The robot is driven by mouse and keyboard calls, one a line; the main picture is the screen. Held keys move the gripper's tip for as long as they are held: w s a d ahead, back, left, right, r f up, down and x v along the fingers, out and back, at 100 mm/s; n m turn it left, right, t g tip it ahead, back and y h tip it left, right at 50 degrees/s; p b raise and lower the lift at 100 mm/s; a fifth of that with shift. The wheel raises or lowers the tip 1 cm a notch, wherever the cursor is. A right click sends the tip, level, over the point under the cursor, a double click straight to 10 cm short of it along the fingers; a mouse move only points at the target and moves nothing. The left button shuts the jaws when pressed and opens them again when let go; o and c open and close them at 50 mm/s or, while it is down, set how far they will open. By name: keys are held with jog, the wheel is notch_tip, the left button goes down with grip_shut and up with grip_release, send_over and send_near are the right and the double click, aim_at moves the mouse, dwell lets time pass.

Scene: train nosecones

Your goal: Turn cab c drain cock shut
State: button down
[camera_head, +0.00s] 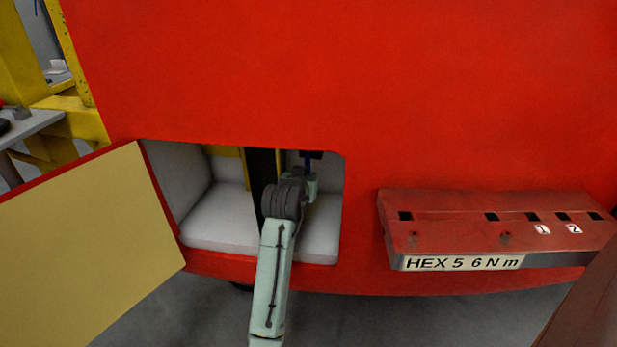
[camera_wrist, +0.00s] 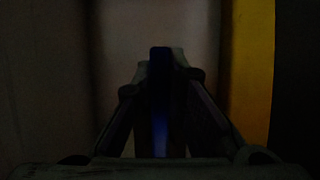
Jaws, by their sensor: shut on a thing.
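The drain cock shows as a dark blue handle (camera_head: 308,158) inside the open compartment of the red nosecone, near its upper right corner. My gripper (camera_head: 311,182) is inside the compartment, just below and around this handle. In the wrist view the blue handle (camera_wrist: 159,105) runs lengthwise between the two fingers of my gripper (camera_wrist: 161,82), which is shut on it. The wrist view is very dark. The cock's body and any cab lettering are hidden or too dark to read.
The compartment door (camera_head: 85,240) stands open to the left. My arm passes the compartment's lower edge. A dark post (camera_head: 262,175) stands inside, left of my gripper. A yellow part (camera_wrist: 252,70) is close on the right in the wrist view. A red tool rack (camera_head: 490,222) juts out at right.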

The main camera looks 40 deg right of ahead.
jog(key=shift+w, duration=0.1)
jog(key=c, duration=1.6)
grip_release()
jog(key=v, duration=1.2)
